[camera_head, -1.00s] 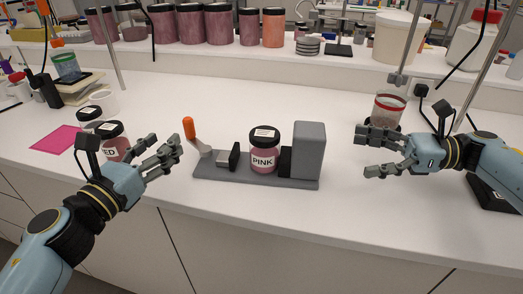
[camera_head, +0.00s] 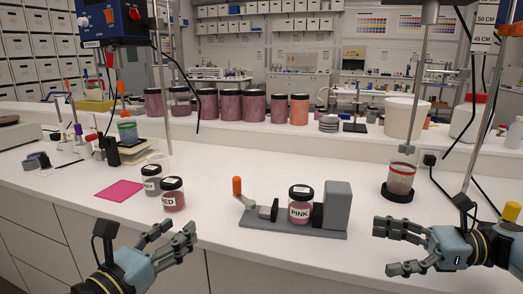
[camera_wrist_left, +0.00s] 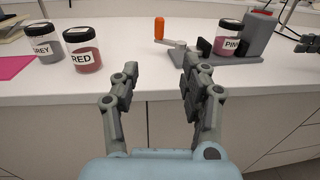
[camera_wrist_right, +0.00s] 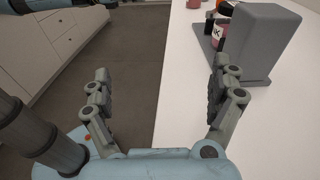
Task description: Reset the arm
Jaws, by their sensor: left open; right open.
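My left gripper (camera_head: 176,246) is open and empty in front of the counter's front edge. It also shows open in the left wrist view (camera_wrist_left: 158,100), below the counter edge. My right gripper (camera_head: 405,248) is open and empty at the right, right of the grey clamp fixture (camera_head: 262,229). In the right wrist view the open fingers (camera_wrist_right: 160,95) straddle the counter edge, with nothing between them. The PINK jar (camera_head: 300,209) stands upright in the fixture, between its pad and its grey block (camera_head: 337,206). The fixture has an orange-handled crank (camera_head: 237,187).
The RED jar (camera_head: 173,196) and GREY jar (camera_head: 151,181) stand on the left of the white counter, by a pink sheet (camera_head: 119,191). A red-rimmed jar (camera_head: 401,178) sits on a black base at the right. Several large jars line the back shelf.

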